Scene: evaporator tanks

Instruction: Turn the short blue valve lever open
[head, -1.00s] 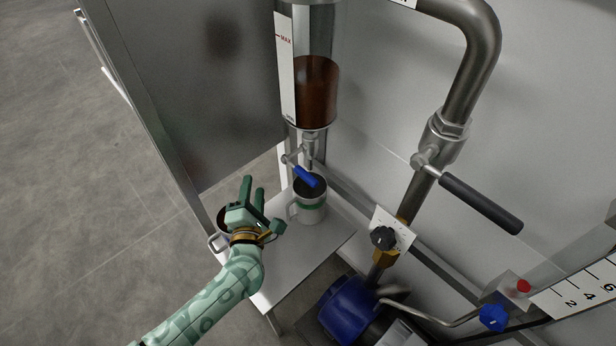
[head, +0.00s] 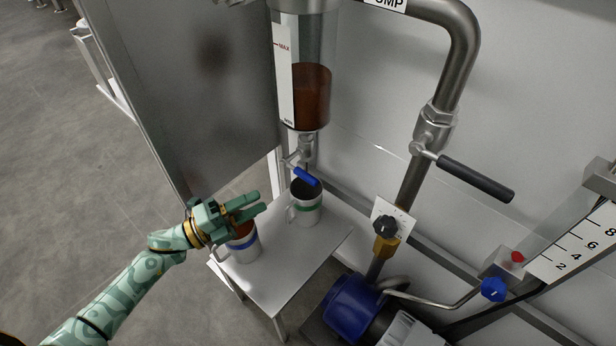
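The short blue valve lever (head: 306,176) sits on a small steel valve under the clear sight tube (head: 312,95), which holds dark brown liquid. The lever slopes down to the right, just above a mug with a green band (head: 306,205). My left gripper (head: 256,203) is open and empty, its fingers pointing right toward the lever and apart from it. It is over a second mug with a blue band (head: 243,246) and hides part of it. My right gripper is not in view.
Both mugs stand on a small white shelf (head: 285,290). A large pipe valve with a black handle (head: 476,178), a black knob (head: 386,227), a blue pump (head: 350,304) and a blue knob (head: 493,289) lie to the right. A metal panel (head: 205,100) stands at the left.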

